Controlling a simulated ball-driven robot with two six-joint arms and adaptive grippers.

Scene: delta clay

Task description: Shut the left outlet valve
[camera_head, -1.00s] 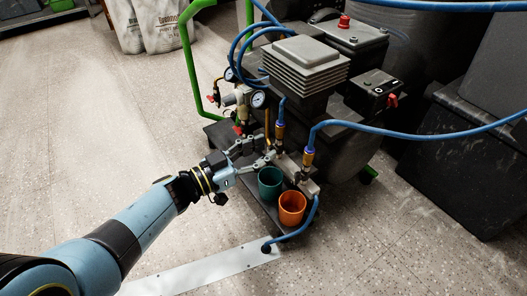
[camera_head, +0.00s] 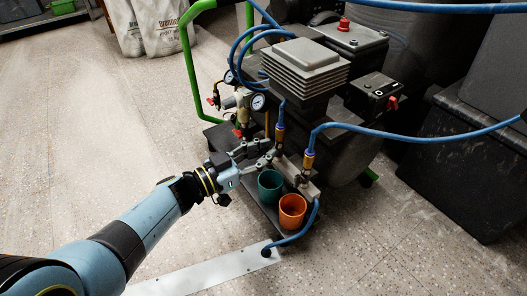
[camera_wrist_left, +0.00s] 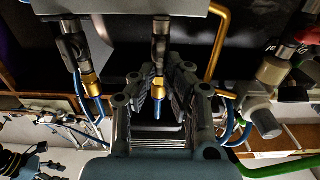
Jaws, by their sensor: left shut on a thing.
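The left outlet valve (camera_head: 279,136), with a brass fitting and a blue hose, stands on the grey outlet block (camera_head: 312,188) at the front of the compressor. The right outlet valve (camera_head: 308,160) stands beside it. My left gripper (camera_head: 271,150) is at the left valve, shut on it. In the left wrist view, the left valve (camera_wrist_left: 160,48) hangs from the top centre with its brass end between my fingers (camera_wrist_left: 158,95); the right valve (camera_wrist_left: 80,58) is apart to the left. The exact grip on the lever is hidden. My right gripper is not in view.
A green cup (camera_head: 270,186) and an orange cup (camera_head: 292,211) stand just in front of the outlet block. Pressure gauges (camera_head: 258,102) and a green frame (camera_head: 189,60) are at the left. Blue hoses arch to the right.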

